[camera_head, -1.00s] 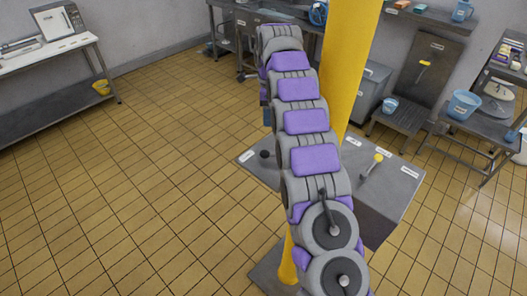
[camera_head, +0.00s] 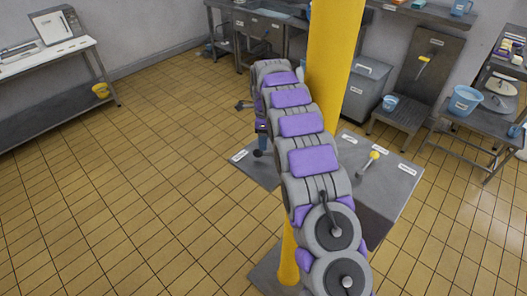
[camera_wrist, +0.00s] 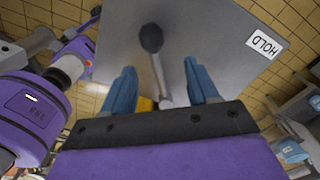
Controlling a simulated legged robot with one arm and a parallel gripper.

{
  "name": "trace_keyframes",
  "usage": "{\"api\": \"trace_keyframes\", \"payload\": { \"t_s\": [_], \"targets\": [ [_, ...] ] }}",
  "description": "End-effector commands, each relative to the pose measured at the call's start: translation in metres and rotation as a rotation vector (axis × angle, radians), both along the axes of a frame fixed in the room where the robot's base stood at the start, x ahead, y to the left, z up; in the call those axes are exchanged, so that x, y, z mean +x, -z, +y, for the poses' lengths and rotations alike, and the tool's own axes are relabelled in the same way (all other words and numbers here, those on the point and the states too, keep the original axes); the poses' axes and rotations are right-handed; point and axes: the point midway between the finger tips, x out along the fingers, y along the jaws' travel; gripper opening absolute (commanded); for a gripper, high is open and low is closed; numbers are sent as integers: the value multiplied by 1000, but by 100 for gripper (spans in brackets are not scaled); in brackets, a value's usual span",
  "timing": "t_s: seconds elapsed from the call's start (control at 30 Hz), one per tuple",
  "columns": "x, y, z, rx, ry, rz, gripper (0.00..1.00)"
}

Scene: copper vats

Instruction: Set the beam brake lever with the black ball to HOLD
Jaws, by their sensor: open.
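The beam brake lever with the black ball (camera_head: 257,153) stands on the left part of a grey metal console, behind my arm. In the wrist view its black ball (camera_wrist: 152,38) and grey shaft (camera_wrist: 157,75) point up the picture. The HOLD label (camera_wrist: 264,43) is upside down on the plate, to the right of the ball. My gripper (camera_wrist: 160,66) is open, with one blue finger on each side of the shaft's line and gaps on both sides. The ball lies beyond the fingertips. In the head view my arm hides most of the gripper and the lever's base.
A lever with a yellow ball (camera_head: 374,155) stands on the console's right part (camera_head: 385,185), among white labels. A yellow post (camera_head: 333,70) rises close behind my arm. Tiled floor (camera_head: 130,190) to the left is clear. A grey bin (camera_head: 368,92) stands behind.

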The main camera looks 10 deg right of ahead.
Motion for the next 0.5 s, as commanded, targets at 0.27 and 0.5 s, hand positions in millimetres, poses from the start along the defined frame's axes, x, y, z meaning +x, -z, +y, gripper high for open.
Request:
{"api": "trace_keyframes", "payload": {
  "t_s": [0.27,0.5],
  "targets": [
    [-2,46,9,-7,-2,6,59],
    [-2,59,-1,4,-2,2,59]
  ]
}}
